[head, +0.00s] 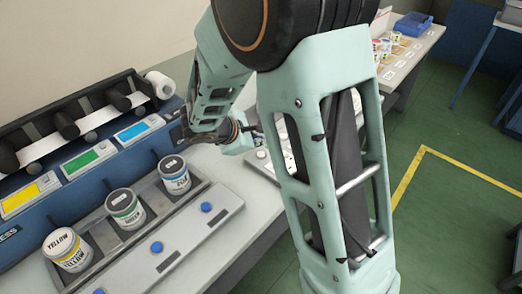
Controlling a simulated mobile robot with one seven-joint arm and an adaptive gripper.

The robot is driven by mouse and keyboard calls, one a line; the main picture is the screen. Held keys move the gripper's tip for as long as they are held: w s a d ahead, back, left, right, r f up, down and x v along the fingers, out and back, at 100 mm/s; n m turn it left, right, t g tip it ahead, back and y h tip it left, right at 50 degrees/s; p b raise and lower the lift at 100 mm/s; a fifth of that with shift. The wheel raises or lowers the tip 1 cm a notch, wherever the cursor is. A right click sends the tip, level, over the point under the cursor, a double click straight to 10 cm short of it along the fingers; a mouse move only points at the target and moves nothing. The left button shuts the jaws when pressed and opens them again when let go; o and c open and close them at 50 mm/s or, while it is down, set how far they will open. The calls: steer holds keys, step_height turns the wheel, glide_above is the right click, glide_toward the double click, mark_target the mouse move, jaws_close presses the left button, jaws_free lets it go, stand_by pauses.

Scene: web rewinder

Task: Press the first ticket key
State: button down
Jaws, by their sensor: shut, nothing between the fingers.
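My gripper (248,137) is at the far end of the bench, left of my large arm link. It is small in the picture and looks shut and empty. A pale panel (268,166) lies just right of and below it, with a small round knob or key (261,154); most of this panel is hidden behind my arm. I cannot tell whether the gripper touches it. No key is readable as a ticket key in this view.
Jars marked yellow (68,251) and green (125,209), and a blue-labelled jar (174,175), stand in a grey tray. Blue round buttons (207,207) (156,247) line its front. Rollers (66,125) stand behind. A blue bin (412,24) sits on the far table.

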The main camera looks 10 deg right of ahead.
steer(key=shift+r+p, duration=0.7)
steer(key=shift+r, duration=0.7)
